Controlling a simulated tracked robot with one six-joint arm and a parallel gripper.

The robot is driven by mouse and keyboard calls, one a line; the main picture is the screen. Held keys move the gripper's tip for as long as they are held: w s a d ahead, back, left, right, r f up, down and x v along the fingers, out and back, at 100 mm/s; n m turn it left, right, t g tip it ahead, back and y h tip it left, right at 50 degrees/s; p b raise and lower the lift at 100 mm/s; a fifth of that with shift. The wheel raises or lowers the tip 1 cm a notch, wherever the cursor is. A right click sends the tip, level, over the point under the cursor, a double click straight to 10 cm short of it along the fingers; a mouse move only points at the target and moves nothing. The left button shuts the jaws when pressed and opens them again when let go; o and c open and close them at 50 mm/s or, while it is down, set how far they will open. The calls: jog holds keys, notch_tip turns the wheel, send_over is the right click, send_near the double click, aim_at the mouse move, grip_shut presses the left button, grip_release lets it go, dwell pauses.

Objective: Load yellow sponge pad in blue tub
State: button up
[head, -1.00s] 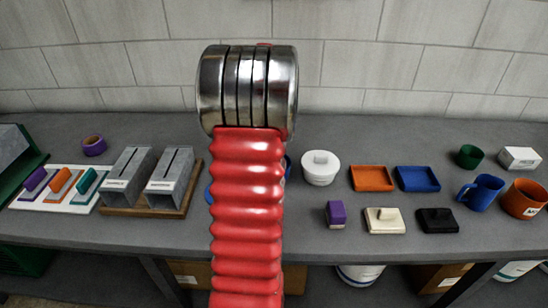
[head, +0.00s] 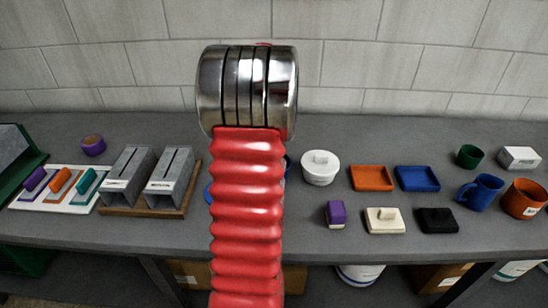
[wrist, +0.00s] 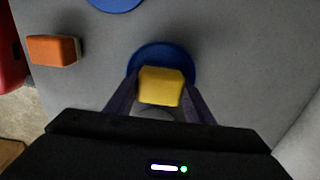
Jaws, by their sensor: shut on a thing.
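My gripper (wrist: 158,98) is shut on the yellow sponge pad (wrist: 161,86) in the wrist view. The pad shows in front of a round blue thing (wrist: 148,52), which looks like the blue tub, with its rim showing behind the pad and at both sides. I cannot tell whether the pad is above this rim or inside it. Part of a second round blue thing (wrist: 117,3) shows at the top edge. In the head view my red arm hides the gripper and the pad; only blue edges (head: 208,193) show beside the arm.
An orange block (wrist: 52,50) lies left of the gripper. On the bench stand two grey ducts (head: 172,175), a white lidded pot (head: 320,168), an orange tray (head: 371,178), a blue tray (head: 416,178) and a blue mug (head: 484,194). The bench's back strip is clear.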

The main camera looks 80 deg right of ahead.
jog(key=shift+r, duration=3.4)
